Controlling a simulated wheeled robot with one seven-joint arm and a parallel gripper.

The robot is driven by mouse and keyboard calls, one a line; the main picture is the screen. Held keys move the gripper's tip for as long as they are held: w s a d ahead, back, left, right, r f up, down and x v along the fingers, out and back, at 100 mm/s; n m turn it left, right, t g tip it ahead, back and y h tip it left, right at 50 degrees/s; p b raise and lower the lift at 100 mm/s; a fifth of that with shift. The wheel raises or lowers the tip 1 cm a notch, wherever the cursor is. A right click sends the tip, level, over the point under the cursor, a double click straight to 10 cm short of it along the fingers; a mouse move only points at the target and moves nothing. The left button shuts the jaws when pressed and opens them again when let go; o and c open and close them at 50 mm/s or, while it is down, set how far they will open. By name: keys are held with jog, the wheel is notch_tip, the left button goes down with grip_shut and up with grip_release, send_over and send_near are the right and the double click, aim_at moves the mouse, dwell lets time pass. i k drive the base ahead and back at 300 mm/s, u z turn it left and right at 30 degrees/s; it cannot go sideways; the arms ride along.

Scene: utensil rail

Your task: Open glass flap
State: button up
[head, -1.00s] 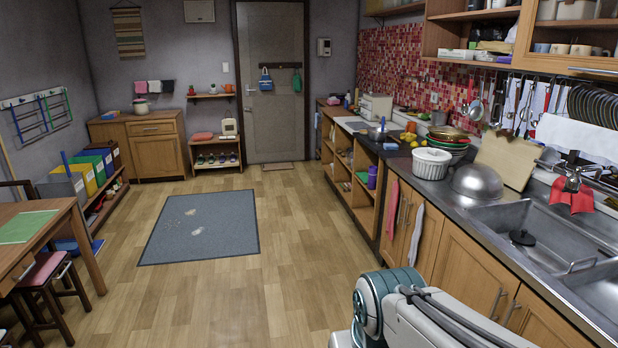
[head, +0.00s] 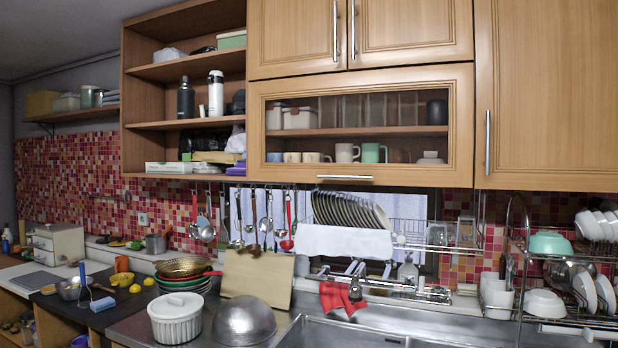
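The glass flap (head: 360,126) is a wood-framed glass door in the upper cabinet, above the dish rack and window. It is shut. Its horizontal metal handle (head: 345,178) runs along the middle of its bottom edge. Mugs, jars and boxes show through the glass on two levels. My gripper is not in view, so its state and distance from the flap do not show.
Utensils (head: 262,220) hang from a rail below the flap, and a plate rack (head: 350,210) stands under it. The sink (head: 350,332), a steel bowl (head: 244,320) and a white pot (head: 175,316) are on the counter. Open shelves (head: 185,70) adjoin the flap's left.

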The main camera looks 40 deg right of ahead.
aim_at(458, 77)
jog(key=z, duration=0.7)
jog(key=i, duration=1.4)
jog(key=z, duration=0.65)
